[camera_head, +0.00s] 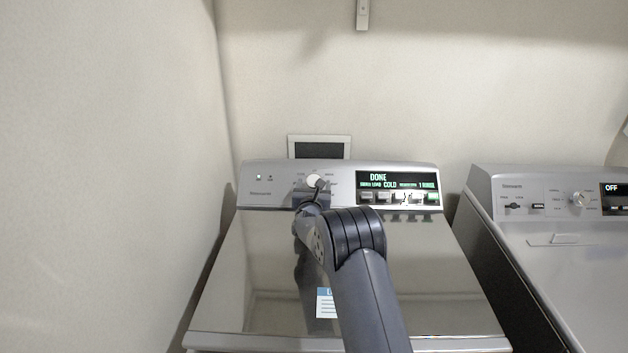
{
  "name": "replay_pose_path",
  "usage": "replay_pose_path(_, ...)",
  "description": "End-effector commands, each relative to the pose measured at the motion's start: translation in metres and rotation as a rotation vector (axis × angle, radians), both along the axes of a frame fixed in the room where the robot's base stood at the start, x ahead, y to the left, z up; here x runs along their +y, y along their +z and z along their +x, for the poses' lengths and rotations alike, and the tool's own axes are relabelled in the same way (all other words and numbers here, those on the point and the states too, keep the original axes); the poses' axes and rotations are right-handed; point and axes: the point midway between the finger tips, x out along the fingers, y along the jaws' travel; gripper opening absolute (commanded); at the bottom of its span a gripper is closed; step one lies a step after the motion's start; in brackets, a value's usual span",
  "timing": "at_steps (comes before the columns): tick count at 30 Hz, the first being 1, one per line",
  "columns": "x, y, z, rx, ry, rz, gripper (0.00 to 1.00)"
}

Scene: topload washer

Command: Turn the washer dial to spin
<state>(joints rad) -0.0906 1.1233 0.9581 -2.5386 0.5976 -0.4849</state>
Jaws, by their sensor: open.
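The washer (260,265) is a silver top-loader with a shiny closed lid, straight ahead. Its round pale dial (313,181) sits on the upright control panel (262,172) at the back, left of the display. The lit display (375,178) reads DONE and COLD. My gripper (318,190) is at the dial, just below and in front of it, and is open. It covers the dial's lower part and some labels around it. I cannot tell whether the fingers touch the dial. The dial's pointer and setting are too small to read.
A second silver machine (545,240) stands at the right, its display (614,189) reading OFF. A row of buttons (400,198) lies under the washer's display. A wall (105,180) is close at the left. A dark framed panel (319,149) is on the back wall.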

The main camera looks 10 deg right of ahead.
Motion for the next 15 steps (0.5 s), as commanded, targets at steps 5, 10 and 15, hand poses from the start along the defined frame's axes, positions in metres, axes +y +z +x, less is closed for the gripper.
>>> replay_pose_path(5,-0.003,0.001,0.015,0.0,-0.001,0.001,0.7)
replay_pose_path(10,-0.005,0.0,0.021,0.0,0.0,0.001,0.7)
replay_pose_path(15,-0.005,0.0,0.022,0.001,0.0,0.001,0.7)
